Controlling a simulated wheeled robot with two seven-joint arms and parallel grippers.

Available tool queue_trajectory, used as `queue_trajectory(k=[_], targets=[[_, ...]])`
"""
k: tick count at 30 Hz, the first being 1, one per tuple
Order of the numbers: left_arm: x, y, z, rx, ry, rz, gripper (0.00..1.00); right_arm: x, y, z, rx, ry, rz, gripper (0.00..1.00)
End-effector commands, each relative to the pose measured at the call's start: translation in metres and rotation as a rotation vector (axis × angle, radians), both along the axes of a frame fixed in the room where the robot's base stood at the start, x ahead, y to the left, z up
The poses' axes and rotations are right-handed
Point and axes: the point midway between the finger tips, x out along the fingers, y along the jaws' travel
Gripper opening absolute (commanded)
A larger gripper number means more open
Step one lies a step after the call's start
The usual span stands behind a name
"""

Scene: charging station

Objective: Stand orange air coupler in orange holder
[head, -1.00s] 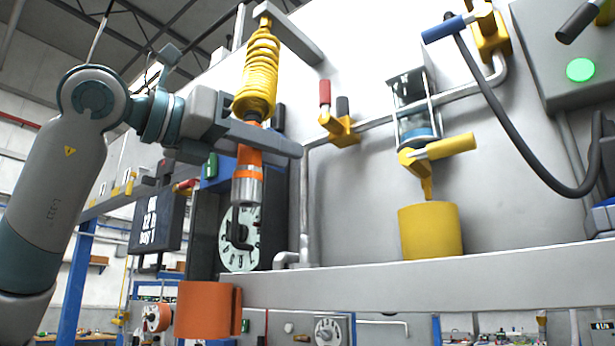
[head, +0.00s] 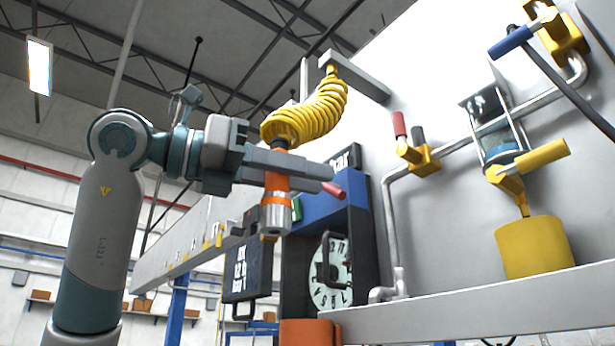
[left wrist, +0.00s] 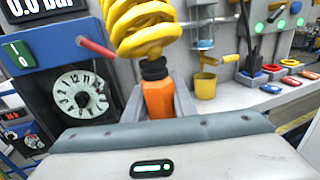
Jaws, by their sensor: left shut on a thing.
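The orange air coupler (head: 278,200) has an orange body and a silver lower end. It hangs upright at the end of a coiled yellow hose (head: 318,118). My left gripper (head: 298,168) is shut on the coupler near its top. The coupler also shows in the left wrist view (left wrist: 158,98), between the fingers and below the yellow coil. The orange holder (head: 307,332) is at the bottom edge of the head view, below and slightly right of the coupler, with only its top part in frame. The coupler is well above it and apart. My right gripper is not in view.
A dark box with a round dial (head: 330,272) is behind the coupler. A red-handled valve (head: 400,126) is to the right. A yellow cup (head: 535,247) is by the pale ledge (head: 450,312). A hose arm (head: 358,76) juts out above.

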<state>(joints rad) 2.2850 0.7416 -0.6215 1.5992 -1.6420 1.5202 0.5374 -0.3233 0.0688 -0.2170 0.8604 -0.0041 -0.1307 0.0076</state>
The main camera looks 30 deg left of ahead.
Motion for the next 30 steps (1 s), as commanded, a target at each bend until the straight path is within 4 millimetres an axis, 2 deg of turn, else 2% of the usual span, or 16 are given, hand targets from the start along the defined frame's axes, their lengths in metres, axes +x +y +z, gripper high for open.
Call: queue_trajectory(k=[11, 30], targets=[[0.004, 0.0, 0.001, -0.001, -0.001, 0.0, 0.0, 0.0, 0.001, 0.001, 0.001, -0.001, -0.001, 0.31], [0.035, 0.001, 0.001, -0.001, 0.0, 0.0, 0.0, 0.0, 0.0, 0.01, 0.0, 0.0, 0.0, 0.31]])
